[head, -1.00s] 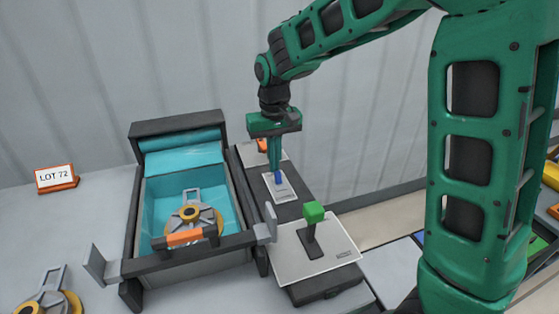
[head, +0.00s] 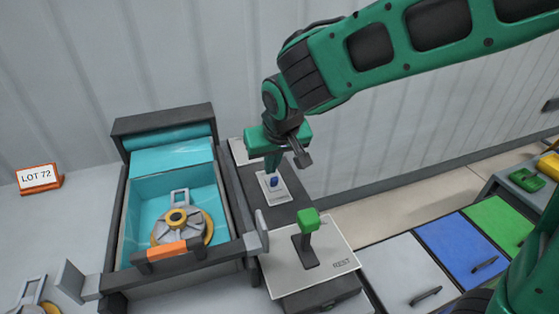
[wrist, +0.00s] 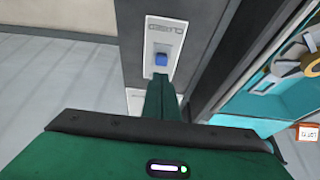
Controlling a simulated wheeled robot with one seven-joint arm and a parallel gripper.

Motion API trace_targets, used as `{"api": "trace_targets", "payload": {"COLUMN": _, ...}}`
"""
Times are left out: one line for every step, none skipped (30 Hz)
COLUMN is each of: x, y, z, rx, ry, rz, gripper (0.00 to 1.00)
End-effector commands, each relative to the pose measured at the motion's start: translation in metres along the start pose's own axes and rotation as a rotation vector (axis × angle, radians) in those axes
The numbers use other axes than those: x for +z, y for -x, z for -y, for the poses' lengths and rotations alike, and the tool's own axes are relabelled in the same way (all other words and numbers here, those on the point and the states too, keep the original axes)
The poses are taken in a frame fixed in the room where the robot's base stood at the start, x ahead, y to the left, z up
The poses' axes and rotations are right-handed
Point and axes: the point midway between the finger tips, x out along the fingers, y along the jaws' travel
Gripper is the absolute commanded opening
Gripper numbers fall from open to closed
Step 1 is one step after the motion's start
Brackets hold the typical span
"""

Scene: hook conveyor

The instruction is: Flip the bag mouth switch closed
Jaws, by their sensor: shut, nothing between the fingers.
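A small blue switch (head: 274,182) sits on a narrow white plate (head: 275,194) on the dark strip right of the teal-lined bag frame. My gripper (head: 272,169) is shut and empty, pointing down over the switch plate. Its fingertips (wrist: 161,80) are very close to the switch; I cannot tell whether they touch it. The open teal bag (head: 143,207) holds a grey and yellow round part (head: 177,219).
A green-knobbed lever (head: 308,222) stands on a white plate in front of the switch. An orange-gripped bar (head: 174,248) crosses the bag's front. A LOT 72 sign (head: 38,178) stands at left. Grey, blue and green lidded bins (head: 408,272) are at right.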

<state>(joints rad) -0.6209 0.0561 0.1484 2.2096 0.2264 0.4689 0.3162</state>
Motion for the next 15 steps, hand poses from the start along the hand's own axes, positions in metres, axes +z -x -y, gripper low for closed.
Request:
{"api": "trace_targets", "payload": {"x": 0.0, "y": 0.0, "z": 0.0, "rx": 0.0, "ry": 0.0, "rz": 0.0, "gripper": 0.0}}
{"api": "trace_targets", "payload": {"x": 0.0, "y": 0.0, "z": 0.0, "rx": 0.0, "ry": 0.0, "rz": 0.0, "gripper": 0.0}}
{"api": "trace_targets", "payload": {"x": -0.001, "y": 0.001, "z": 0.0, "rx": 0.0, "ry": 0.0, "rz": 0.0, "gripper": 0.0}}
{"api": "trace_targets", "payload": {"x": -0.001, "y": 0.001, "z": 0.0, "rx": 0.0, "ry": 0.0, "rz": 0.0, "gripper": 0.0}}
{"api": "trace_targets", "payload": {"x": -0.001, "y": 0.002, "z": 0.0, "rx": 0.0, "ry": 0.0, "rz": 0.0, "gripper": 0.0}}
{"api": "trace_targets", "payload": {"x": -0.002, "y": 0.003, "z": 0.0, "rx": 0.0, "ry": 0.0, "rz": 0.0, "gripper": 0.0}}
{"api": "trace_targets", "payload": {"x": -0.002, "y": 0.004, "z": 0.0, "rx": 0.0, "ry": 0.0, "rz": 0.0, "gripper": 0.0}}
{"api": "trace_targets", "payload": {"x": -0.003, "y": 0.005, "z": 0.0, "rx": 0.0, "ry": 0.0, "rz": 0.0, "gripper": 0.0}}
{"api": "trace_targets", "payload": {"x": -0.003, "y": 0.007, "z": 0.0, "rx": 0.0, "ry": 0.0, "rz": 0.0, "gripper": 0.0}}
{"api": "trace_targets", "payload": {"x": -0.004, "y": 0.008, "z": 0.0, "rx": 0.0, "ry": 0.0, "rz": 0.0, "gripper": 0.0}}
{"api": "trace_targets", "payload": {"x": -0.005, "y": 0.009, "z": 0.0, "rx": 0.0, "ry": 0.0, "rz": -0.001, "gripper": 0.0}}
{"api": "trace_targets", "payload": {"x": -0.005, "y": 0.011, "z": 0.0, "rx": 0.0, "ry": 0.0, "rz": 0.0, "gripper": 0.0}}
{"api": "trace_targets", "payload": {"x": -0.006, "y": 0.012, "z": 0.0, "rx": 0.0, "ry": 0.0, "rz": 0.0, "gripper": 0.0}}
{"api": "trace_targets", "payload": {"x": -0.006, "y": 0.013, "z": 0.0, "rx": 0.0, "ry": 0.0, "rz": 0.0, "gripper": 0.0}}
{"api": "trace_targets", "payload": {"x": -0.006, "y": 0.014, "z": -0.001, "rx": 0.0, "ry": 0.0, "rz": 0.001, "gripper": 0.0}}
